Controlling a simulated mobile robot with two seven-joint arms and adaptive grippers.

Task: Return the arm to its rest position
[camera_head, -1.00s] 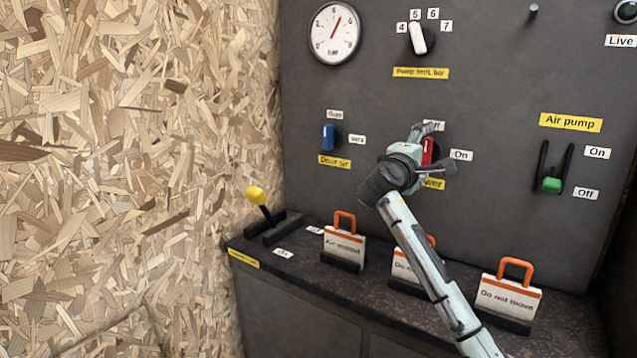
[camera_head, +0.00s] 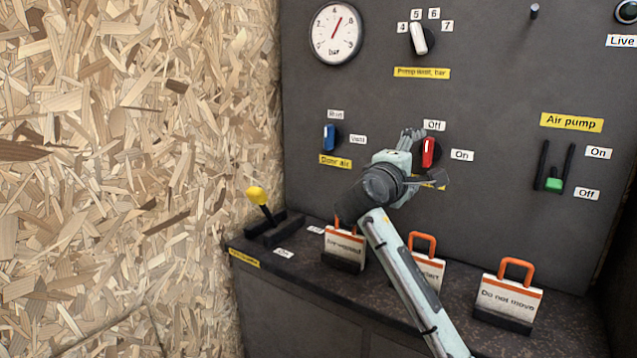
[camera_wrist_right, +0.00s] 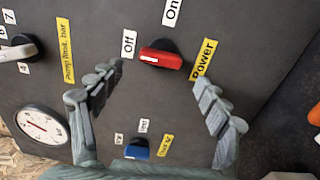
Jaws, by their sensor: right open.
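My right gripper (camera_head: 424,158) is in front of the dark panel, just below and left of the red power switch (camera_head: 428,152). In the right wrist view my right gripper (camera_wrist_right: 160,90) has its two fingers spread apart, with nothing between them. The red switch (camera_wrist_right: 161,58) lies beyond the fingertips and looks clear of them. In the head view its handle stands upright, toward the Off label. My right arm (camera_head: 405,280) reaches up from the bottom edge and covers part of the Power label. My left gripper is not in view.
The panel also carries a blue door air switch (camera_head: 329,137), a white pump limit knob (camera_head: 418,38), a gauge (camera_head: 335,33) and a green-handled air pump lever (camera_head: 554,184). Tags with orange handles, such as the Do not move tag (camera_head: 508,296), stand on the ledge beneath my arm, near a yellow-knobbed lever (camera_head: 257,196).

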